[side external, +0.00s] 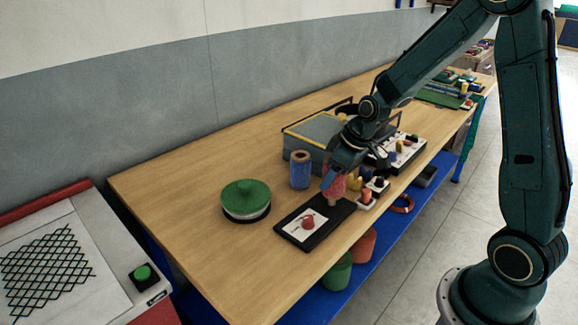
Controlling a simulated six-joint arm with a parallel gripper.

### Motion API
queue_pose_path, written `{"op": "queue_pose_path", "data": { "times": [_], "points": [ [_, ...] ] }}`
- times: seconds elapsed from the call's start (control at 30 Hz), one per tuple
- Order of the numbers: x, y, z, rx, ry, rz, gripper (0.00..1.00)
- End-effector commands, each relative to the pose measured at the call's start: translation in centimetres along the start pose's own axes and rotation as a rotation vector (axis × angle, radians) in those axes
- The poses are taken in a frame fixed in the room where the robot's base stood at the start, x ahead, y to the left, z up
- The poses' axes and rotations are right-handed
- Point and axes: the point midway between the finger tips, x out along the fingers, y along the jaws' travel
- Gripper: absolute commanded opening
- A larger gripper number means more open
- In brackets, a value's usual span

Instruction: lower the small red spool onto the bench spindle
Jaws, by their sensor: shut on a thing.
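The small red spool (337,191) is pinkish red and hangs upright in my gripper (334,180), which is shut on it. The spool is over or just behind the far right end of a black board (286,228); whether it touches anything below is too small to tell. I cannot make out the bench spindle with certainty; it may be hidden by the spool. A white card on the board carries a separate rounded red thing (308,222), to the left of the spool and apart from it.
A blue spool (300,170) and a round tin with green lid (246,200) stand left of my gripper. A grey box with yellow edging (303,136) is behind. Several small coloured pieces crowd the right. The bench's left part (180,205) is clear.

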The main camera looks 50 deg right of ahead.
Motion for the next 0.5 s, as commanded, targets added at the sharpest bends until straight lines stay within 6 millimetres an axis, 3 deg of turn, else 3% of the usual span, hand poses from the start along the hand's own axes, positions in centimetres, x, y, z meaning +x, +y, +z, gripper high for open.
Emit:
{"op": "queue_pose_path", "data": {
  "times": [0.5],
  "points": [
    [1.2, 0.0, 0.5, 0.000, 0.001, 0.000, 0.28]
  ]
}}
